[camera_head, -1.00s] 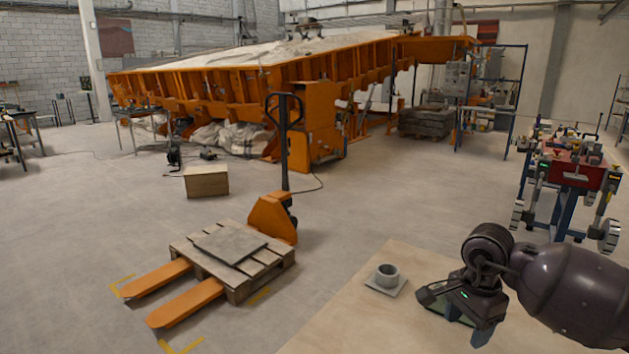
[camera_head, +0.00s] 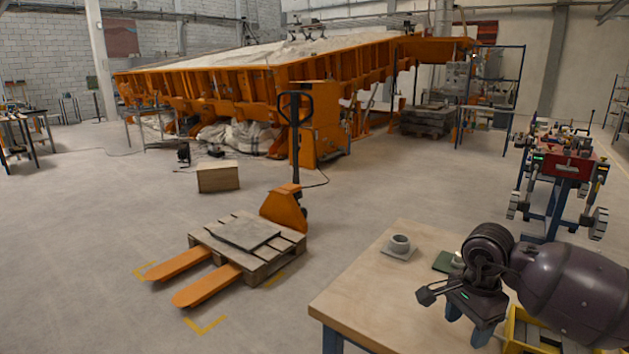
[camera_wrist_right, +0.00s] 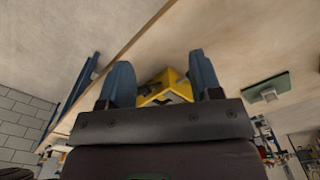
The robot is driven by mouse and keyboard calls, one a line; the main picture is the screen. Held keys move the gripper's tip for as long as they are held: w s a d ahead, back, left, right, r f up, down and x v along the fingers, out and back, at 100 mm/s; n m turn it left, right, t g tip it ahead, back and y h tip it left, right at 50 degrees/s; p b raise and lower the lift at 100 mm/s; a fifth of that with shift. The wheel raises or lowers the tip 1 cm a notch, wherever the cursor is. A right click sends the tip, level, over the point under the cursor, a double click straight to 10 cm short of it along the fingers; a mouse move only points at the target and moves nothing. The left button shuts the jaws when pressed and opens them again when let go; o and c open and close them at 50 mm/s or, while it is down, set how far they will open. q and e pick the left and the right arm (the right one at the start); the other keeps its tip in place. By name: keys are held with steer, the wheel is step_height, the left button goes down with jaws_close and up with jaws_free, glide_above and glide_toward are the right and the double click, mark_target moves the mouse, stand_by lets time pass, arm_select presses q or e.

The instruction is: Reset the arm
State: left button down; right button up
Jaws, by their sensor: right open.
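My right gripper (camera_head: 468,330) is at the lower right of the head view, over the right part of a light wooden table (camera_head: 365,300). In the right wrist view its two blue-grey fingers stand apart, with the gripper (camera_wrist_right: 162,76) open and no object held between them. A yellow container (camera_wrist_right: 165,88) shows beyond the gap between the fingers. My left gripper is in neither view.
A dark green flat item (camera_head: 444,262) lies near my right arm. A yellow bin (camera_head: 515,343) is at the lower right. A pallet jack (camera_head: 287,208) with a pallet stands on the floor left.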

steer(key=w+a+r+m+t+y, duration=0.1)
steer(key=a+r+m+t+y, duration=1)
steer(key=a+m+y, duration=0.8)
steer(key=s+d+f+m+t+h, duration=0.15)
steer(key=d+f+m+h, duration=0.3)
steer(key=m, duration=0.45)
steer(key=d+f+m+t+h, duration=0.3)
steer(key=f+m+h, duration=0.2)
steer(key=m, duration=0.5)
steer(key=s+d+f+m+t+h, duration=0.15)
steer(key=d+f+m+h, duration=0.3)
steer(key=m, duration=0.45)
steer(key=s+d+f+m+g+h, duration=0.2)
steer(key=s+f+m, duration=0.3)
steer(key=s+f, duration=0.5)
steer(key=s+d+f+m+g+h, duration=0.3)
steer(key=s+d+f+m+g, duration=0.1)
steer(key=s+f, duration=0.7)
steer(key=s, duration=0.3)
steer(key=shift+f+m, duration=0.15)
steer(key=shift+m, duration=0.25)
steer(key=shift+d, duration=0.1)
